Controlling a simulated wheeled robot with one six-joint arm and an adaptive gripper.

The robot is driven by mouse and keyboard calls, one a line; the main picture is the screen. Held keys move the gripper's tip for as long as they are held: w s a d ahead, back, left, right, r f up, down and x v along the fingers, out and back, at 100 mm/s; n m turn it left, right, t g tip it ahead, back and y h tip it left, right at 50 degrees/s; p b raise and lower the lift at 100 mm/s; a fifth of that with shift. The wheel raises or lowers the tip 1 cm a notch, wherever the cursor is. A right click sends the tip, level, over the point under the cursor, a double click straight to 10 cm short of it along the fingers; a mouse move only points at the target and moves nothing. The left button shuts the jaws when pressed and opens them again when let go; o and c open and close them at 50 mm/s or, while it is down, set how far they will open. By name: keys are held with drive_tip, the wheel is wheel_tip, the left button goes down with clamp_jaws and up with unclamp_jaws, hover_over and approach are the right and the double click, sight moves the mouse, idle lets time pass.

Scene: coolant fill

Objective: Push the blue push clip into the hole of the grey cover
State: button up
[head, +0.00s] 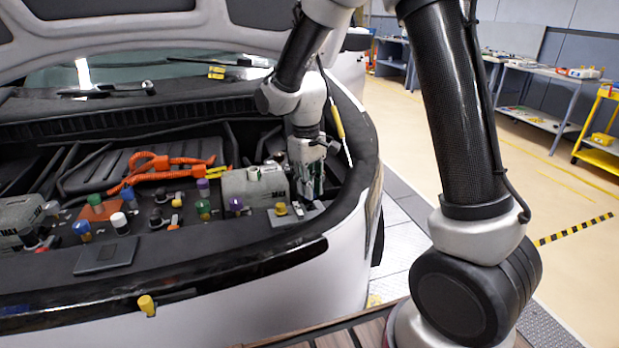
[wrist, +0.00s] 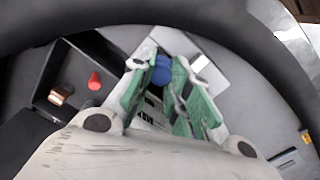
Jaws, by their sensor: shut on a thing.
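My gripper (head: 308,190) points down at the right side of the open engine bay. In the wrist view its green-padded fingers (wrist: 165,90) are shut on the blue push clip (wrist: 162,70), whose round blue end shows between the fingertips. In the head view the clip is hidden by the fingers. A flat light grey piece (wrist: 205,55), probably the grey cover, lies just beyond the clip in the wrist view. A grey plate also shows beside the fingertips in the head view (head: 296,217). The hole is not visible, and I cannot tell whether the clip touches the cover.
Several coloured caps, among them a blue one (head: 81,228) and a purple one (head: 236,203), stand left of my gripper. A grey reservoir (head: 250,187) is close on its left. The car's front rim (head: 230,262) borders the bay. A red piece (wrist: 95,80) sits in a dark tray.

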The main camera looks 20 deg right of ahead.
drive_tip(key=shift+f, duration=0.4)
drive_tip(key=shift+f, duration=1.1)
idle(1.0)
drive_tip(key=o, duration=0.7)
drive_tip(key=shift+o, duration=0.2)
wheel_tip(320, 180, up, 12)
drive_tip(key=shift+w+a, duration=0.2)
drive_tip(key=shift+w, duration=0.1)
